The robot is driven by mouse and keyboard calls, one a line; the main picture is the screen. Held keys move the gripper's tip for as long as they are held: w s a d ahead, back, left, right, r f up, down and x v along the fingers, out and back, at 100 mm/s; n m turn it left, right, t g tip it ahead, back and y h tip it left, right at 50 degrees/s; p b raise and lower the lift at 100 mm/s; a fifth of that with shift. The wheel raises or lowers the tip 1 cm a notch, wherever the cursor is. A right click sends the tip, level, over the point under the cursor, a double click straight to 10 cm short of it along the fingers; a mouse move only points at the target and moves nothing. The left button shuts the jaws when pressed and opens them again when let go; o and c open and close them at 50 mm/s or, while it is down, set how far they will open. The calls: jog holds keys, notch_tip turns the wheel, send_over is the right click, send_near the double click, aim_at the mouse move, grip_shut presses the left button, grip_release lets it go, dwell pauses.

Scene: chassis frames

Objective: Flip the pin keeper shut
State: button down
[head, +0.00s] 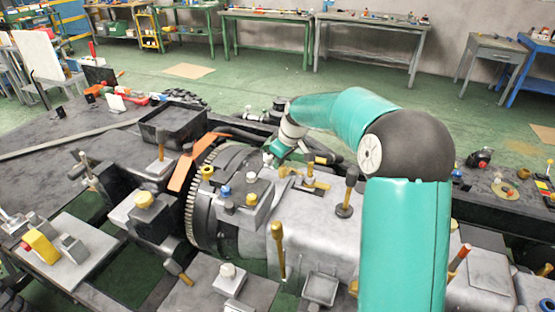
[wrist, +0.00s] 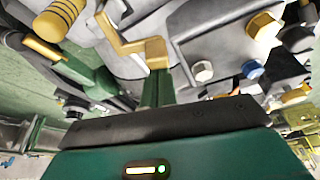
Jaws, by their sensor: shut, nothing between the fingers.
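A gold cranked lever, which looks like the pin keeper (wrist: 128,46), is near the top middle of the wrist view. Its flat end block lies just beyond my gripper (wrist: 158,88), whose green fingers are together and empty. I cannot tell whether the fingertips touch the block. The lower fingers are small there. Whether the keeper is open or shut is unclear.
A toothed ring (head: 194,205) and an orange strip (head: 183,172) stand left of the gripper. A block with blue and white bolts (head: 252,195) is close below. An upright black knob (head: 348,190) and a gold handle (head: 278,250) stand on or near the housing.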

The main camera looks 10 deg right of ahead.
jog(key=shift+s+d+n, duration=0.2)
jog(key=shift+s+n, duration=0.05)
jog(key=shift+n, duration=0.45)
jog(key=shift+a, duration=0.1)
jog(key=shift+s, duration=0.1)
jog(key=shift+s+a, duration=0.15)
jog(key=shift+s, duration=0.55)
jog(key=v, duration=1.4)
jog(key=shift+w, duration=0.25)
